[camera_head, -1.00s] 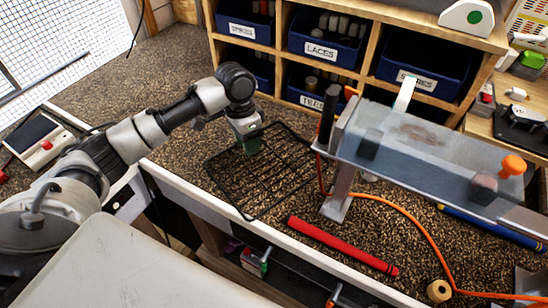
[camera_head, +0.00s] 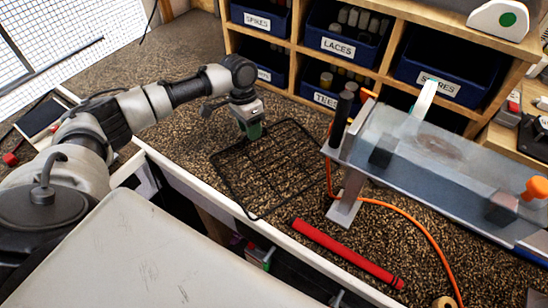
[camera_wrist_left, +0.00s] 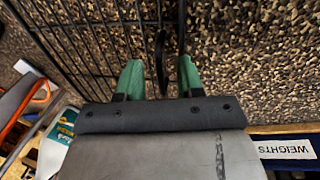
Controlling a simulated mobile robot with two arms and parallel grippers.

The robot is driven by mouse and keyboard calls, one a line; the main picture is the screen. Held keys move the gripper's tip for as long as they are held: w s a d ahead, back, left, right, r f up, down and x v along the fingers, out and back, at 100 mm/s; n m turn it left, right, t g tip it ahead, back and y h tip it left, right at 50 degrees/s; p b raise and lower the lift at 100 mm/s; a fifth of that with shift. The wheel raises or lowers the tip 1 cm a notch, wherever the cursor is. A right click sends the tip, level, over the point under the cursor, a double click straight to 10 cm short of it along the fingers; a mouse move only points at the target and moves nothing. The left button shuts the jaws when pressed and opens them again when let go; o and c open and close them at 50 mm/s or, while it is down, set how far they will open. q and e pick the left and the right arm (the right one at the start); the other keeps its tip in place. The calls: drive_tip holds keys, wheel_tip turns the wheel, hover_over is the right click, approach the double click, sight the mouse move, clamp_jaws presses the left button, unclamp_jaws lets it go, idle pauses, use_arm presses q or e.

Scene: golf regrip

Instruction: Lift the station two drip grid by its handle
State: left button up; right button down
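The black wire drip grid (camera_head: 270,176) lies on the dark speckled bench top, in front of the blue bins. My left gripper (camera_head: 254,132) points down at the grid's back left edge. In the left wrist view my left gripper (camera_wrist_left: 160,78) is open, with its green fingertips apart. A dark upright piece, which looks like the grid's handle (camera_wrist_left: 161,55), stands between the fingertips with a gap on both sides. The grid's wires (camera_wrist_left: 90,40) run across the left of that view. In the head view the handle is hidden by the gripper. My right gripper is not in view.
A clear-sided trough (camera_head: 440,155) on a metal stand is right of the grid. A red grip (camera_head: 345,252) lies near the front edge, and an orange hose (camera_head: 425,232) curves past it. Blue bins (camera_head: 345,45) in a wooden shelf stand behind.

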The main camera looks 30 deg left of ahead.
use_arm(q)
drive_tip(key=shift+s+d+f, duration=0.1)
drive_tip(key=shift+d+f, duration=0.1)
drive_tip(key=shift+f, duration=0.8)
clamp_jaws()
